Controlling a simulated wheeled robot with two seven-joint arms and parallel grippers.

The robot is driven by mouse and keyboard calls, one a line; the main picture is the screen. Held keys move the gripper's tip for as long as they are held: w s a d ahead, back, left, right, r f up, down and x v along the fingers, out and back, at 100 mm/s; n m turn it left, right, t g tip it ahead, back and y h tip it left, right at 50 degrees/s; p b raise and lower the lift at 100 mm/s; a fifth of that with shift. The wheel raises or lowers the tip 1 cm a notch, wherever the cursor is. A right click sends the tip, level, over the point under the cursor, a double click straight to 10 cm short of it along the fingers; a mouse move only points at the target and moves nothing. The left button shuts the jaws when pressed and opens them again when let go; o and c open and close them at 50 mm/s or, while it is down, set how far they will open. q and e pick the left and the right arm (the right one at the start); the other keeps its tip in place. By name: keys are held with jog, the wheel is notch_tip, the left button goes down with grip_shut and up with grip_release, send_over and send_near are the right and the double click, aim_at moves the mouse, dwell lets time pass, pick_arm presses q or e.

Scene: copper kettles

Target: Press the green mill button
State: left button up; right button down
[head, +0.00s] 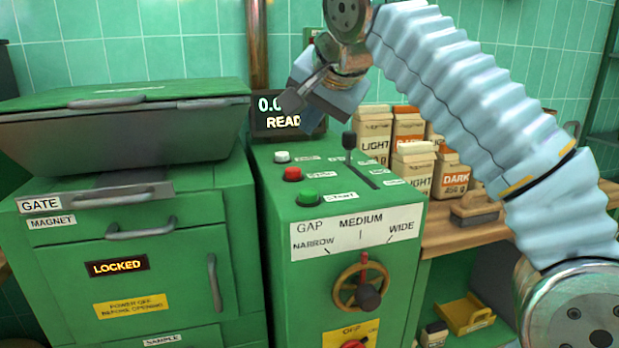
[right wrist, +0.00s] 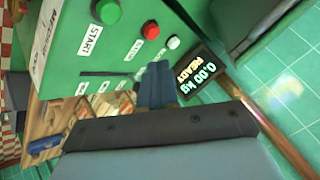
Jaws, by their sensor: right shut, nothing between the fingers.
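The green button (head: 307,197) is on the top of the green mill cabinet (head: 275,230), nearest its front edge. In the right wrist view the green button (right wrist: 107,12) is at the top, beside the label START. A red button (head: 292,174) and a white button (head: 282,157) stand behind it in a row. My right gripper (head: 314,118) is shut and empty, above the rear of the cabinet in front of the display, apart from the buttons. Its fingers (right wrist: 157,84) show in the right wrist view. My left gripper is not in view.
A black-knobbed lever (head: 349,143) rises from the cabinet top, right of the buttons. The display (head: 287,116), partly covered by my gripper, reads READY. A green gate cabinet (head: 130,240) marked LOCKED stands left. Paper bags (head: 413,170) stand on a wooden counter at right.

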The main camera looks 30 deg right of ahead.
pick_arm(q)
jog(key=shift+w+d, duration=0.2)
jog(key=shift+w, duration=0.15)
pick_arm(e)
jog(key=shift+w+d+r, duration=0.1)
jog(key=shift+w+d, duration=0.1)
jog(key=shift+w, duration=0.05)
send_over(312, 194)
notch_tip(312, 194, down, 5)
jog(key=shift+f, duration=0.2)
notch_tip(312, 194, down, 2)
jog(key=shift+f+b, duration=0.25)
jog(key=shift+b, duration=0.55)
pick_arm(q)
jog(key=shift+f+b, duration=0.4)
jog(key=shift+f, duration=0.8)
pick_arm(e)
jog(key=shift+f, duration=0.5)
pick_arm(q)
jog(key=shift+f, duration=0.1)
pick_arm(e)
jog(key=shift+f, duration=0.15)
pick_arm(q)
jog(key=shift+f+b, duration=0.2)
jog(key=shift+b, duration=0.1)
pick_arm(e)
jog(key=shift+f, duration=0.25)
